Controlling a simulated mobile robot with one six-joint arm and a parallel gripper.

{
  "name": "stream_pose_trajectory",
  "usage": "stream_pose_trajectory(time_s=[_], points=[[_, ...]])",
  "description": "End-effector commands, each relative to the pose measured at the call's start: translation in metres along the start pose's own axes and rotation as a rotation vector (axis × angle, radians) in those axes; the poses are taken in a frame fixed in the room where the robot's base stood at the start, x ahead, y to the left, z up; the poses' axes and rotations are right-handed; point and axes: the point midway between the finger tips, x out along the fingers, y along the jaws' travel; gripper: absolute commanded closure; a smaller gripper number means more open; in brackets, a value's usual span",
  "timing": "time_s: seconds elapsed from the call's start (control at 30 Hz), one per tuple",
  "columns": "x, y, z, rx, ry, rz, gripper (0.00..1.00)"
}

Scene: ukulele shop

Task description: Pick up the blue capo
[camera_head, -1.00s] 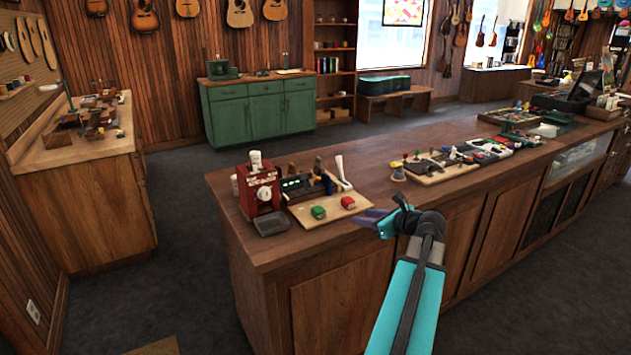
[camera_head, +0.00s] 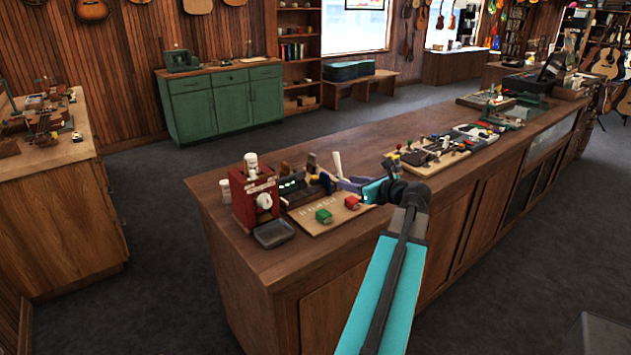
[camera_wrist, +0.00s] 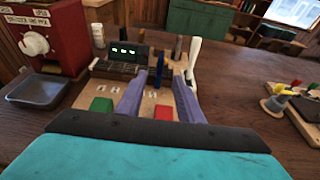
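In the wrist view a slim blue upright piece (camera_wrist: 159,70), which looks like the blue capo, stands on the wooden display board (camera_wrist: 118,96). It appears between my fingertips in the picture, but farther off, with no contact visible. In the head view a small blue thing (camera_head: 326,181) shows at the back of the same board (camera_head: 318,221), partly crowded by its neighbours. My gripper (camera_wrist: 159,80) is open and empty, its two purple-grey fingers pointing over the board. In the head view my gripper (camera_head: 350,185) hovers at the board's right side.
A green block (camera_head: 323,216) and a red block (camera_head: 352,202) lie at the board's front. A white-handled tool (camera_wrist: 194,56) stands right of the blue piece; a dark display box (camera_wrist: 122,58) stands left. A red machine (camera_head: 257,200) with a grey tray (camera_head: 273,234) is farther left.

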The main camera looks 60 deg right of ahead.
Motion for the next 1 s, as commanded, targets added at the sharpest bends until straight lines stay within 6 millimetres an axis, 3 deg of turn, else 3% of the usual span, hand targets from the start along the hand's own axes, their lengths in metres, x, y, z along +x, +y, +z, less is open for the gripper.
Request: stream_pose_trajectory(time_s=[0.47, 1.0], points=[[0.008, 0.004, 0.002, -0.002, 0.0, 0.007, 0.66], [0.078, 0.005, 0.002, -0.002, 0.0, 0.01, 0.66]])
